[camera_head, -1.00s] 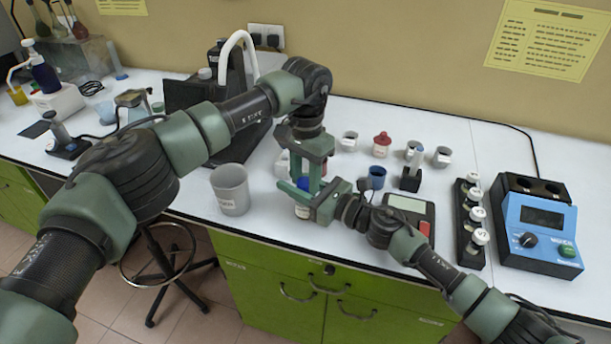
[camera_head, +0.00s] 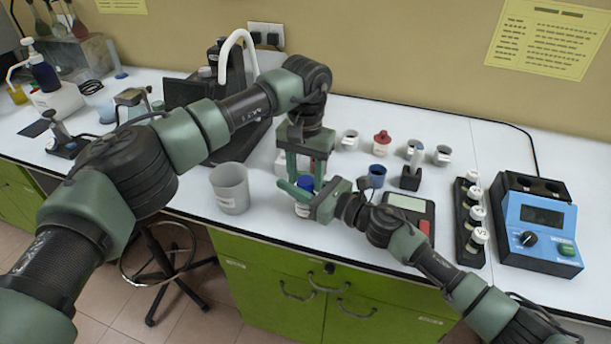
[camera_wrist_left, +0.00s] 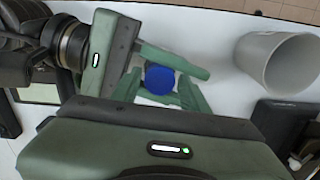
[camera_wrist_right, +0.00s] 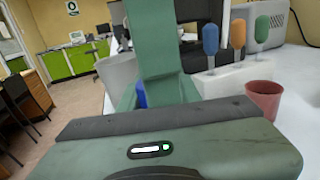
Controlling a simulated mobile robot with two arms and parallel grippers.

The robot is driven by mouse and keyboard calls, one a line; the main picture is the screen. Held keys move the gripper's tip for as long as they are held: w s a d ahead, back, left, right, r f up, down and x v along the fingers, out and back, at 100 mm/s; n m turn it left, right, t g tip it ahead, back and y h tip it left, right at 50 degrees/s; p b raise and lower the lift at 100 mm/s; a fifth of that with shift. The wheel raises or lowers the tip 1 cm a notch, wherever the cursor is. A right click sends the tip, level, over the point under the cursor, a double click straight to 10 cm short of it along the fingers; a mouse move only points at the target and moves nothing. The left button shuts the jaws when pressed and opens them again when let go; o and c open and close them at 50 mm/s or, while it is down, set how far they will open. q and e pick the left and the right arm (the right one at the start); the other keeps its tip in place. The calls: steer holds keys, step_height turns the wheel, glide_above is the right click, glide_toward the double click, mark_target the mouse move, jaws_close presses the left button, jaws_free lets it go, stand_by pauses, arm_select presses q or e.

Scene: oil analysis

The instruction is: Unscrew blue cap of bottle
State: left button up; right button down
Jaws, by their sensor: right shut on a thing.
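The bottle (camera_head: 302,211) stands upright near the front edge of the bench, with a white body and a blue cap (camera_head: 306,183). My right gripper (camera_head: 308,199) reaches in level from the right and is shut on the bottle below its cap. My left gripper (camera_head: 307,178) points down from above, its fingers apart on either side of the cap. In the left wrist view the cap (camera_wrist_left: 160,79) shows between the left fingers, with a gap visible beside it. In the right wrist view only a sliver of the cap (camera_wrist_right: 140,93) shows; green gripper parts hide the rest.
A grey beaker (camera_head: 231,188) stands just left of the bottle. A blue cup (camera_head: 377,176) and a scale (camera_head: 410,210) are to the right. A vial rack (camera_head: 470,222) and a blue meter (camera_head: 540,225) stand farther right.

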arm_select(q)
step_height(320, 180, up, 4)
steer(key=shift+r, duration=0.1)
arm_select(e)
steer(key=shift+f, duration=0.15)
arm_select(q)
steer(key=shift+r, duration=0.25)
steer(key=shift+c, duration=0.3)
step_height(320, 180, up, 3)
steer(key=m, duration=0.3)
steer(key=shift+f, duration=0.1)
step_height(320, 180, down, 8)
steer(key=shift+r, duration=0.2)
jaws_close()
steer(key=shift+o, duration=0.5)
jaws_free()
